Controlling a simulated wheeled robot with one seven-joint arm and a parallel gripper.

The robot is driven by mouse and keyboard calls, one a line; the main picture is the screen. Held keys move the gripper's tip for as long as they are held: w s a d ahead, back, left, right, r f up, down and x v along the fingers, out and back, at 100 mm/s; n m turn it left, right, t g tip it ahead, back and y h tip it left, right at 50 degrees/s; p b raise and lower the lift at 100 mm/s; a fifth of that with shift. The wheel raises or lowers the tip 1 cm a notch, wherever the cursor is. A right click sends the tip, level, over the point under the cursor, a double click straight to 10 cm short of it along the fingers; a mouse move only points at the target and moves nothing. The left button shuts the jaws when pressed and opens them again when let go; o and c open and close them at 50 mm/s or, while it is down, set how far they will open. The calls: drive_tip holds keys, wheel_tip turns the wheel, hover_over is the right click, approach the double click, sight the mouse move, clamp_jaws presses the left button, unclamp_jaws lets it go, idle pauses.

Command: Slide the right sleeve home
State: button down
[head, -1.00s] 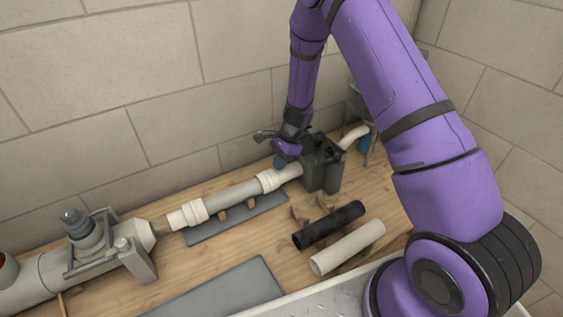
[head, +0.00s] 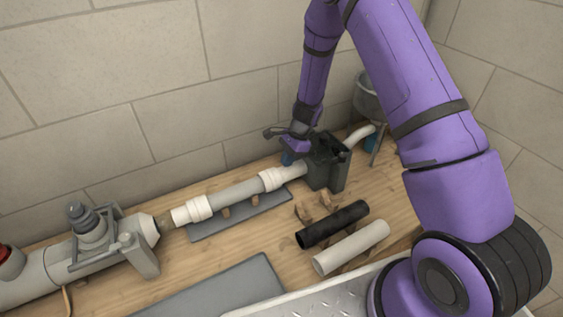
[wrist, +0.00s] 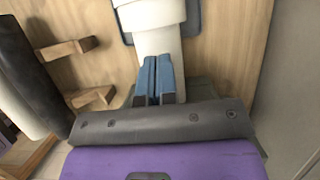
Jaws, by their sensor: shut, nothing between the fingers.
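The right sleeve (head: 273,180) is a white collar around the right part of a pale pipe run (head: 240,188). It also shows at the top of the wrist view (wrist: 150,12). The left sleeve (head: 198,208) is a similar collar near the run's left end. My gripper (head: 288,158) is just right of the right sleeve, by the white pipe that enters the dark block. Its blue fingers (wrist: 157,78) are shut together and empty, over or against that pipe; contact is unclear. The sleeve is ahead of the fingertips, apart from them.
The dark block (head: 328,162) stands close to the right of my gripper. A black tube (head: 332,224) and a white tube (head: 351,247) lie on wooden supports in front. A grey valve assembly (head: 95,235) stands at left. A grey mat (head: 215,290) lies at the front.

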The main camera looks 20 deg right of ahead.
drive_tip(key=s+v, duration=0.1)
drive_tip(key=v, duration=1)
drive_tip(key=s+r+n+t+h, duration=0.1)
drive_tip(key=s+r+n, duration=0.4)
drive_tip(key=r, duration=0.7)
drive_tip(key=s+r+n+t, duration=0.1)
drive_tip(key=s+r+n, duration=0.35)
drive_tip(key=r, duration=0.75)
drive_tip(key=s+d+r+n+t+h, duration=0.1)
drive_tip(key=s+r+n+t, duration=0.1)
drive_tip(key=s, duration=1)
drive_tip(key=s+d+r+n+t+h, duration=0.1)
drive_tip(key=s+r+n+t+h, duration=0.1)
drive_tip(key=s+r+n, duration=0.2)
drive_tip(key=s+r, duration=0.3)
drive_tip(key=s, duration=0.4)
drive_tip(key=shift+s+d, duration=0.25)
drive_tip(key=shift+s, duration=0.15)
